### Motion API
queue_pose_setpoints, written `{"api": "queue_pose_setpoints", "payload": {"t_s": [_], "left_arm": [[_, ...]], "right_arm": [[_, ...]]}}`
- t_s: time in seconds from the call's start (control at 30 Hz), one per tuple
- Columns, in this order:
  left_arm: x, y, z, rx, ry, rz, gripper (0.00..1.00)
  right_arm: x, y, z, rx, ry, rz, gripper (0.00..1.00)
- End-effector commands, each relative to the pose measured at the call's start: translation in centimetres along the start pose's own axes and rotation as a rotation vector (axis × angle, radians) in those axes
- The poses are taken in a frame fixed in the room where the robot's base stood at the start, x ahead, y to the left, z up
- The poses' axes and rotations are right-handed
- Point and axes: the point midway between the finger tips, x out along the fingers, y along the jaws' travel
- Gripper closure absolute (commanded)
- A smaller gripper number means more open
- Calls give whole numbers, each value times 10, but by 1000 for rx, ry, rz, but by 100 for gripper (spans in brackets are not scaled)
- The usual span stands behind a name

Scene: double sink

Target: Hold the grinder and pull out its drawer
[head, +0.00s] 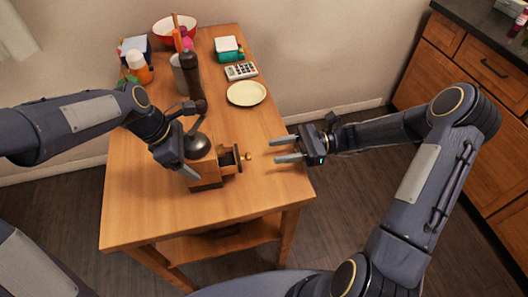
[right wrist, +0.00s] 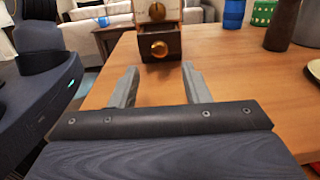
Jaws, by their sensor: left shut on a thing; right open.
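The grinder (head: 203,163) stands upright on the wooden table, with a wooden body, a dark dome top and a dark base. Its small drawer (head: 237,160) faces right and sticks partly out of the body. The drawer's brass knob (head: 248,156) also shows in the right wrist view (right wrist: 159,48). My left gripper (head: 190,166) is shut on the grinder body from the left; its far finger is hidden. My right gripper (head: 275,150) is open and empty, to the right of the knob and apart from it. In the right wrist view its fingers (right wrist: 160,75) point toward the drawer, knob between them.
A cream plate (head: 247,93), a calculator (head: 241,71), a dark pepper mill (head: 190,72), an orange bottle (head: 139,67) and a red bowl (head: 175,29) stand at the back. The table's right edge runs beneath my right gripper. The front of the table is clear.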

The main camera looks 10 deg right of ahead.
Motion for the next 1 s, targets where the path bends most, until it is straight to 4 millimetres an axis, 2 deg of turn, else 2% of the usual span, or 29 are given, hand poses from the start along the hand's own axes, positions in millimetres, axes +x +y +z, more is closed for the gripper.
{"api": "queue_pose_setpoints", "payload": {"t_s": [0.1,0.3,0.77,0.8,0.93,1.0], "left_arm": [[-1,0,1,0,-1,1,47],[-1,0,1,0,-1,1,47],[-1,0,1,0,-1,2,47],[-1,0,1,0,-1,2,18],[0,0,0,0,-1,1,1],[0,0,0,0,-1,1,0]], "right_arm": [[-25,-1,0,-1,2,-4,57],[-49,0,0,0,1,-1,57],[-55,0,0,1,0,1,57],[-54,0,0,1,0,1,57],[-54,0,0,1,0,1,57],[-54,0,0,0,0,1,57]]}}
